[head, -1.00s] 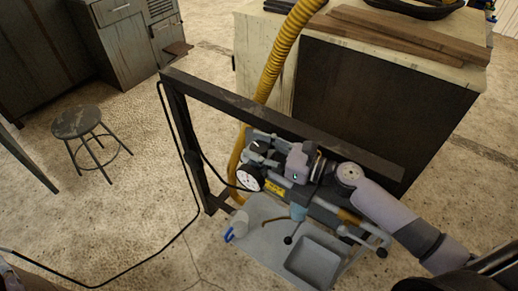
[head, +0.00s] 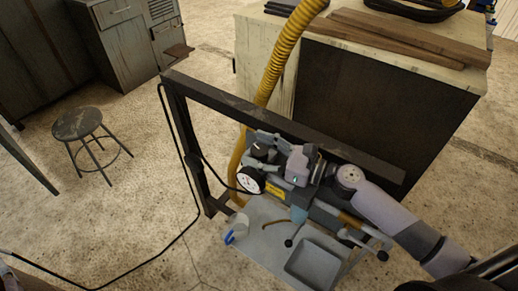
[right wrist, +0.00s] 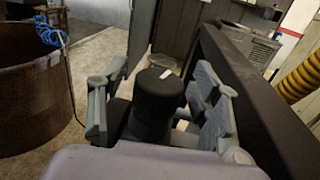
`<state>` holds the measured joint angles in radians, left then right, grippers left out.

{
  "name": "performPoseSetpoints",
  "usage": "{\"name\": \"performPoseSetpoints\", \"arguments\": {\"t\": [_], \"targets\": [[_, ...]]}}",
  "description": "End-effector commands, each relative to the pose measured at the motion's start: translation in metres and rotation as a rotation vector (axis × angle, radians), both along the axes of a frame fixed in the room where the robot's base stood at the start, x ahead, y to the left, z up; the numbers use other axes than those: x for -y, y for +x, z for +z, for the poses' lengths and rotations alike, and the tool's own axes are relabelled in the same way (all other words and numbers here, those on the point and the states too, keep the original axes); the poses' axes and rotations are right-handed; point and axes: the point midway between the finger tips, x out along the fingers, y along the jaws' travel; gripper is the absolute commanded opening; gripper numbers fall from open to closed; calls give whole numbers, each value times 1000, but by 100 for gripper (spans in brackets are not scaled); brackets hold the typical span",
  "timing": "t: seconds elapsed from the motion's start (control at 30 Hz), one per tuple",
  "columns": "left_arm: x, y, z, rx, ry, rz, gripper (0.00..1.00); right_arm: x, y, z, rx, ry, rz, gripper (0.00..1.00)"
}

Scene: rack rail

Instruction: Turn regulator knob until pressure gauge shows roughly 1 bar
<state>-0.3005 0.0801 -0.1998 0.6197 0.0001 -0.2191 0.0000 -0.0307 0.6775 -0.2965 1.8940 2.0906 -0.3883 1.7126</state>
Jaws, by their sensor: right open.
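The regulator knob (right wrist: 158,98) is a black cylinder with a white mark on top. In the right wrist view it stands between the two fingers of my right gripper (right wrist: 160,105), which is open around it; I cannot tell whether either finger touches it. In the head view the knob (head: 260,150) shows as a dark round top beside my right gripper (head: 262,142). The pressure gauge (head: 251,180) has a white round face with a black rim, just below the knob. Its needle is too small to read. My left gripper is not in view.
A dark rack rail (head: 270,122) runs behind the regulator. A grey tray (head: 312,262) and a small bottle with a blue part (head: 237,230) sit below. A yellow hose (head: 283,55) passes behind the rail. A stool (head: 78,124) stands on open floor at left.

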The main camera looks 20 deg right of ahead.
Motion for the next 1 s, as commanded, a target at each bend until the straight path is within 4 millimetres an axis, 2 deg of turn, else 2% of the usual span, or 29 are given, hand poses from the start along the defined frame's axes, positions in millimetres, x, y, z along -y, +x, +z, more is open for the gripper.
{"name": "performPoseSetpoints", "arguments": {"t": [0.17, 0.6, 1.0], "targets": [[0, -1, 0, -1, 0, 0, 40, 8, -8, -1, -3, 0, -1, 58], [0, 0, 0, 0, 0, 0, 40, 50, -47, -1, -1, 1, 0, 58], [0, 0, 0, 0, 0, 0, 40, 54, -51, 0, 1, 1, 0, 58]]}}
